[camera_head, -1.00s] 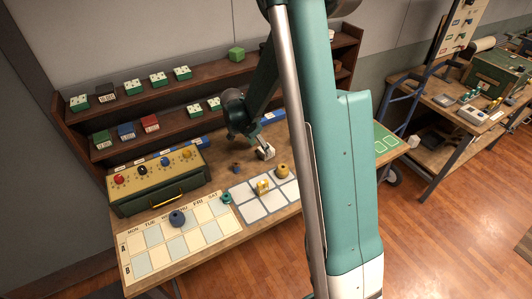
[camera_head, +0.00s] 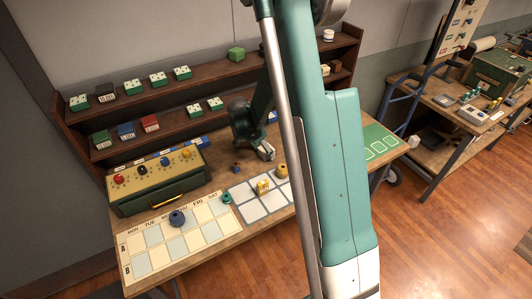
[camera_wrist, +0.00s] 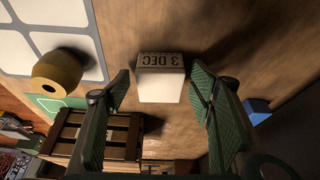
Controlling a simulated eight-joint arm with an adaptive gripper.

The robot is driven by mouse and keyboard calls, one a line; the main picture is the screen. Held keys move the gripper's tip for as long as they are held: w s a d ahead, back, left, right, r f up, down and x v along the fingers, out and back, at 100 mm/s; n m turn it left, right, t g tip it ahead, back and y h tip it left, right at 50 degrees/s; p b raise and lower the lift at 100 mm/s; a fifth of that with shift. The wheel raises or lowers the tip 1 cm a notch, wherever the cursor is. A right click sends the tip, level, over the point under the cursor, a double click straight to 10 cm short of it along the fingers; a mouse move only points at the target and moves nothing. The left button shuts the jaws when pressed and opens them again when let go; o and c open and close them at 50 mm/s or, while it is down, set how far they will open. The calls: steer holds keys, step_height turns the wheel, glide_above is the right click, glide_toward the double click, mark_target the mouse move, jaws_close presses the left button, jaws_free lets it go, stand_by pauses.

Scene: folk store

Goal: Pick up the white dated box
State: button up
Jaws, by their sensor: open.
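My gripper (camera_wrist: 158,82) is open, one green ribbed finger on either side of the box. Gaps show between the fingers and the box, so it is not gripped. In the head view my gripper (camera_head: 265,153) is low over the table, and I cannot clearly tell the box from the fingers there.
A yellow-brown ring (camera_wrist: 57,73) lies left of the box, near the white-squared mat (camera_head: 250,211). A blue block (camera_wrist: 256,110) lies to the right. A drawer unit with colored knobs (camera_head: 158,181) and a weekday board (camera_head: 152,238) stand further left.

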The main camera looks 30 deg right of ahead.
steer(key=shift+f, duration=0.1)
stand_by(0.5)
steer(key=c, duration=1)
steer(key=shift+r, duration=5)
